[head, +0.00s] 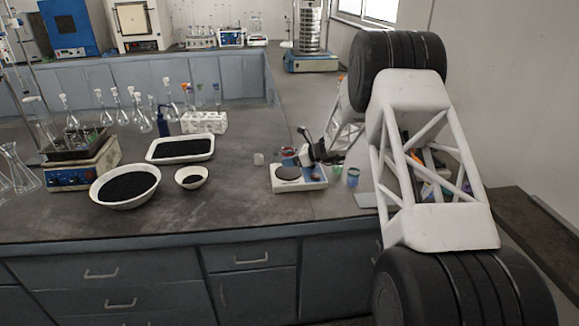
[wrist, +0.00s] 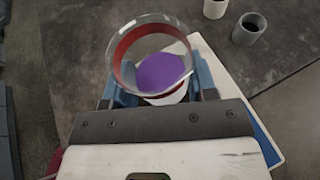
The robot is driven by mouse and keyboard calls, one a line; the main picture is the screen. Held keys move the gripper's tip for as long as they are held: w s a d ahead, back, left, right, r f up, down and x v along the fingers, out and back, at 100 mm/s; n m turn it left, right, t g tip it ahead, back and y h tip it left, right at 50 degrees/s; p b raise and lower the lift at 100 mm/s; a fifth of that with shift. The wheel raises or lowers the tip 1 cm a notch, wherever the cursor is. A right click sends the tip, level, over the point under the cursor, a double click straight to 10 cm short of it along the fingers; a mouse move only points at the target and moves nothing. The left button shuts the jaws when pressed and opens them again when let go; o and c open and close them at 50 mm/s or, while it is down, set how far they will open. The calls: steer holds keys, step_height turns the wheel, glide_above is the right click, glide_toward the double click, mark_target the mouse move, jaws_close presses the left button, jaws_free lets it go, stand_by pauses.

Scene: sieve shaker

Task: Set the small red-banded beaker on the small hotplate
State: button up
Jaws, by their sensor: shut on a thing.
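The small red-banded beaker (wrist: 122,45) is clear glass with a red band and shows purple inside in the wrist view. My gripper (wrist: 160,92) is shut on it, with a blue finger on each side. In the head view the beaker (head: 287,154) and my gripper (head: 304,156) are at the back of the small hotplate (head: 313,184). The hotplate is a white unit with a round dark plate (head: 288,173) on its left part. In the wrist view its white body (wrist: 205,55) lies below and beside the beaker. I cannot tell the gap beneath the beaker.
A blue-tinted beaker (head: 353,177) stands right of the hotplate. A bowl (head: 191,177), a larger bowl (head: 125,203) and a tray (head: 180,158) with black grains lie left.

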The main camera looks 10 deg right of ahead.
steer(key=shift+w, duration=0.3)
steer(key=shift+f, duration=1.7)
steer(key=shift+f, duration=0.15)
steer(key=o, duration=1)
steer(key=shift+c, duration=0.2)
steer(key=v, duration=1.2)
steer(key=shift+r, duration=0.2)
